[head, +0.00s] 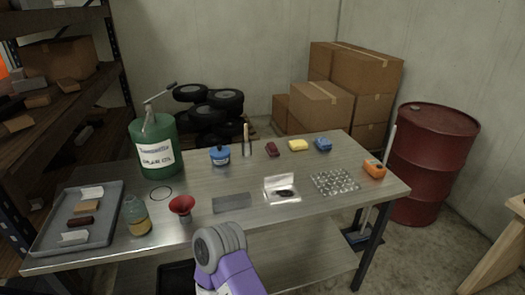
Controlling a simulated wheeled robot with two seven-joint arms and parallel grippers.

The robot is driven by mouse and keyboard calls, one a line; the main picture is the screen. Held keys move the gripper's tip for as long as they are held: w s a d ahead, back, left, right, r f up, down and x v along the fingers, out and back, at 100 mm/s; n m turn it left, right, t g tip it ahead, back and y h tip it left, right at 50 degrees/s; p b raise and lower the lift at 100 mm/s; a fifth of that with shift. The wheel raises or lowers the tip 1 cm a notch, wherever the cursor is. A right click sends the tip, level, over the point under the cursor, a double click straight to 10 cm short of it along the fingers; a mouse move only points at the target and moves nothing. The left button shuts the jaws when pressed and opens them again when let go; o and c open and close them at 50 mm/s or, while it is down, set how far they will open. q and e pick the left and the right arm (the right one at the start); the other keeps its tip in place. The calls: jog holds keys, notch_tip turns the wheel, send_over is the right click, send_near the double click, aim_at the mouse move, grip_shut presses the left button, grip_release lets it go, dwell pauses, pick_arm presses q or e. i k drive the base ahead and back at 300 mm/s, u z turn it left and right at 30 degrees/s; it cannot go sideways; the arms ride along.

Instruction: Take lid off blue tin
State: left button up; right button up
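The blue tin (220,156) stands upright at the back middle of the table (245,182), just right of the green can. It is small and round, with what looks like a lid on top and a darker part above it; the detail is too small to make out. Neither of my grippers shows. A purple and grey part of my own body rises from the bottom middle, in front of the table's near edge, well apart from the tin.
A green can (158,148) with a spout stands left of the tin, and an upright tool (246,140) right of it. A red funnel (182,206), a bottle (137,215) and a grey tray (108,205) are nearer. The tabletop in front of the tin is clear.

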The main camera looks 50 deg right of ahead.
aim_at(219, 151)
jog(key=z, duration=1.75)
